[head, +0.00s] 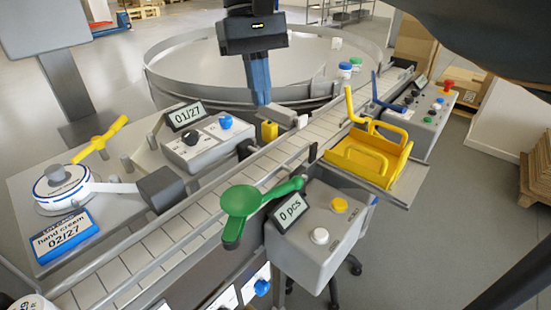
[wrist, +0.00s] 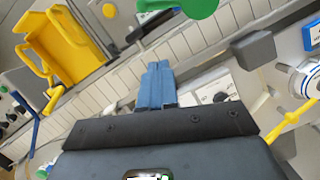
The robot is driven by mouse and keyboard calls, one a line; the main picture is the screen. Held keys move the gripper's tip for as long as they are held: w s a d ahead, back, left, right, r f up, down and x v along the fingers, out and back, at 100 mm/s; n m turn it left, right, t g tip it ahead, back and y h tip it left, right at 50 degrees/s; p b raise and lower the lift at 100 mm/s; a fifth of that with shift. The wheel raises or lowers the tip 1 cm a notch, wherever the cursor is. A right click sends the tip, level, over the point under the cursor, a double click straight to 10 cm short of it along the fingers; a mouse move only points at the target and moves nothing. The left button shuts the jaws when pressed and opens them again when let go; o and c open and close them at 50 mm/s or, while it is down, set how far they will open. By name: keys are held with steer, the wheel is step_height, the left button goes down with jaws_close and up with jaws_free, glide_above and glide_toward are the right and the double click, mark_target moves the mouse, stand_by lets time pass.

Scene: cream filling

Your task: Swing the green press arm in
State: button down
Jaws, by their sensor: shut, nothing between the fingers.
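The green press arm (head: 262,196) is on the near side of the conveyor in the head view, beside the "0 pcs" display. Its round end is at the left, above the conveyor's near edge, and its bar reaches right towards the display. In the wrist view part of the green press arm (wrist: 200,7) shows at the top edge, cut off. My gripper (head: 262,101) is shut and empty, pointing down above the far side of the conveyor, well apart from the green arm. Its blue fingers (wrist: 157,68) are pressed together in the wrist view.
The slatted conveyor (head: 165,241) runs diagonally across. A grey control box (head: 318,226) stands on its near side. A yellow tray (head: 375,158) is at the right, and a yellow lever (head: 101,139) at the left. A large round table (head: 190,71) lies behind.

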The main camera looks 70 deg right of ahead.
steer(key=shift+a+f, duration=0.1)
stand_by(0.3)
steer(key=x, duration=0.9)
steer(key=shift+s+a+f, duration=0.1)
steer(key=shift+f, duration=0.25)
steer(key=shift+s+a+f, duration=0.35)
steer(key=shift+s+a, duration=0.2)
steer(key=shift+s, duration=0.15)
steer(key=shift+s+a+f, duration=0.35)
steer(key=shift+s+a, duration=0.25)
steer(key=shift+s, duration=0.15)
steer(key=shift+r+p, duration=0.1)
steer(key=shift+p, duration=0.2)
